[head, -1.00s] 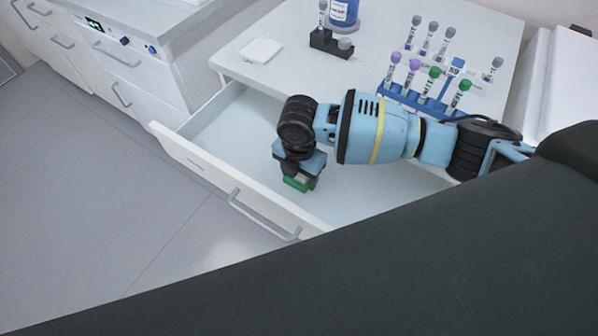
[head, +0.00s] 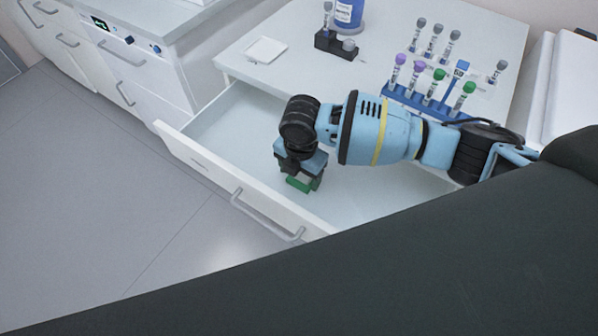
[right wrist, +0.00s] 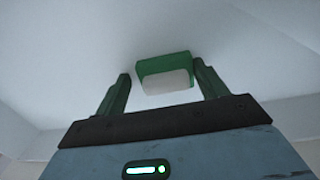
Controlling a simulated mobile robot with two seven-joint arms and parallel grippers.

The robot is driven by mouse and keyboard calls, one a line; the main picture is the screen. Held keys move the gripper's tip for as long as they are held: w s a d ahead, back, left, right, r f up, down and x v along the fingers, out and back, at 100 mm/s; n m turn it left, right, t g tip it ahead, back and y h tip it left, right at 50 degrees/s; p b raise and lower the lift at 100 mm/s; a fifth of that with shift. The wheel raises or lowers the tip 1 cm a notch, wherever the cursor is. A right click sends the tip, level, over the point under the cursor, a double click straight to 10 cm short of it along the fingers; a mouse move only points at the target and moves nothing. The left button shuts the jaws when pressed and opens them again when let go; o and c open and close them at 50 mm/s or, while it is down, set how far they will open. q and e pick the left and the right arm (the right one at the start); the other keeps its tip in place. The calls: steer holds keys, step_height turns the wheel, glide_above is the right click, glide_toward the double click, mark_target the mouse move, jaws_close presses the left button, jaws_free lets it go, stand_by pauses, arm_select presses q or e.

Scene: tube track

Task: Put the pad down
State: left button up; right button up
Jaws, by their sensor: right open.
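The pad is a small green and white block (right wrist: 165,72) in the right wrist view, lying on the pale drawer floor between the fingers of my right gripper (right wrist: 161,88). The fingers are open, with a gap showing on the left side of the pad; the right finger is close to it, and I cannot tell if it touches. In the head view my right gripper (head: 302,174) points down into the open drawer (head: 225,135), and the pad's green edge (head: 299,184) shows just under it. The left gripper is not in view.
The drawer's front panel with its handle (head: 266,217) stands toward the floor side. On the worktop are a blue tube rack (head: 425,104) with several capped tubes, a white square dish (head: 266,50), a dark holder (head: 335,42) and a blue-labelled bottle (head: 349,13). The drawer's left part is empty.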

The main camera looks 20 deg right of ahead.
steer(key=shift+s+d+f, duration=0.3)
steer(key=shift+s+d, duration=0.05)
steer(key=shift+s, duration=0.1)
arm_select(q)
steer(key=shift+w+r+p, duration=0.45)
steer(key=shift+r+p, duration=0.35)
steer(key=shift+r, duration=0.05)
arm_select(e)
step_height(320, 180, up, 13)
steer(key=shift+w+a, duration=0.15)
steer(key=shift+f, duration=0.15)
